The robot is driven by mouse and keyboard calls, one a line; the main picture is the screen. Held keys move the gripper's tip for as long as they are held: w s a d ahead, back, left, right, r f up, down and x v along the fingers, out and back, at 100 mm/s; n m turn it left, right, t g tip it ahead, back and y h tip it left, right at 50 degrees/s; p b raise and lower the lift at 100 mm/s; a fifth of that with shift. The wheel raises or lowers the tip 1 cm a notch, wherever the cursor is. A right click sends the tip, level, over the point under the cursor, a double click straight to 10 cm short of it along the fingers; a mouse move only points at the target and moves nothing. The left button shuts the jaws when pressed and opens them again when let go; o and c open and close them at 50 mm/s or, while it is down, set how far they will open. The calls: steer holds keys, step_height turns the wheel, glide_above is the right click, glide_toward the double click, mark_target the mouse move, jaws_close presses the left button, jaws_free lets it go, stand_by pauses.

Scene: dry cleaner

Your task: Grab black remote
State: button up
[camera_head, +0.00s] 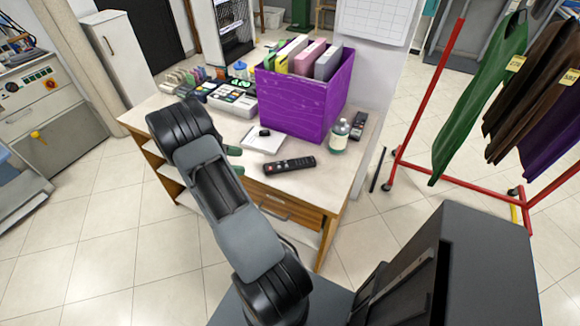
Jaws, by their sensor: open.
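The black remote (290,165) lies flat on the light counter top (330,171), near its front edge, with its long side running left to right. My gripper (236,160) shows only in part behind my arm, as two greenish fingertips one behind the other. They are open and empty, to the left of the remote and apart from it. The gripper's body is hidden by my arm. A second dark handset-like device (358,125) lies at the counter's right edge, beside the bottle.
A purple bin (305,104) with folders stands behind the remote. A bottle with green liquid (339,136) is to its right, and a white notepad (263,139) with a small black object is behind-left. A red garment rack (425,100) stands right of the counter.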

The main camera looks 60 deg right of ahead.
mark_target(280, 165)
steer(key=p+x, duration=0.1)
steer(key=x, duration=1.2)
steer(key=shift+s+d+p, duration=0.25)
steer(key=shift+s+p, duration=0.05)
steer(key=shift+p, duration=0.05)
steer(key=c, duration=1.1)
